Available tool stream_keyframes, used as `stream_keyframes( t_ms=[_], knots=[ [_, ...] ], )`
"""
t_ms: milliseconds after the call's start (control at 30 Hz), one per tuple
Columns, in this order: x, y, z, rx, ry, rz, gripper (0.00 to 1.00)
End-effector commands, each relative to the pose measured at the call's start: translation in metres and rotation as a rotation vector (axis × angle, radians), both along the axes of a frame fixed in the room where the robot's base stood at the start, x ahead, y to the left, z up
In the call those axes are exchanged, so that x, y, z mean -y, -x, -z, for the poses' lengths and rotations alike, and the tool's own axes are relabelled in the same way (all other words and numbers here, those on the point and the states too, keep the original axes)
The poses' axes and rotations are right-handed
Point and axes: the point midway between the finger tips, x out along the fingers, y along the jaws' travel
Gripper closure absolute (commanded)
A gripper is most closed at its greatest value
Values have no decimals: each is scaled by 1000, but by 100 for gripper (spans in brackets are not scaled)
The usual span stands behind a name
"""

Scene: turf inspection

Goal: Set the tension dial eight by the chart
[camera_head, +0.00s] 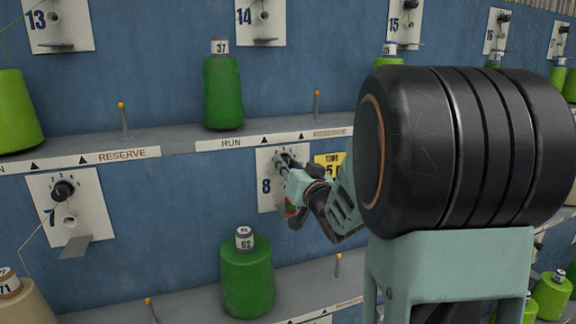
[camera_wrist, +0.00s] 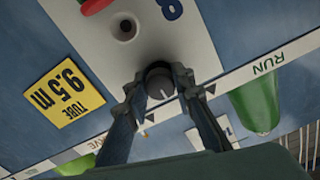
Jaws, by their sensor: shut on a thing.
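In the wrist view the plate (camera_wrist: 180,45) shows upside down with a hole. The dark dial knob (camera_wrist: 160,84) sits between the fingertips, with a pale pointer line on it. My gripper (camera_wrist: 160,88) is shut on the knob. A red piece (camera_wrist: 95,6) shows at the plate's edge. No chart can be made out.
A yellow tag reading TUBE 9.5 m (camera_wrist: 65,98) is beside the plate. A shelf (camera_head: 180,138) with a green cone labelled 37 (camera_head: 223,95) runs above. A green cone labelled 52 (camera_head: 247,275) stands below. Dial seven's plate (camera_head: 85,220) is to the left.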

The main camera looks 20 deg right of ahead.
Motion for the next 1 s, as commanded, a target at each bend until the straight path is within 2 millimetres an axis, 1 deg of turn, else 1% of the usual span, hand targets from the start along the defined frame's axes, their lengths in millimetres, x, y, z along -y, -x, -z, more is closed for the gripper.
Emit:
stream_keyframes(
  t_ms=[167, 367, 800, 1000],
  knots=[
    [0, 0, 1, 2, 26, 0, 100],
    [0, 0, 3, 4, 122, 0, 100],
    [0, 0, 3, 3, 465, 1, 100],
    [0, 0, 1, 2, 587, 0, 100]
  ],
)
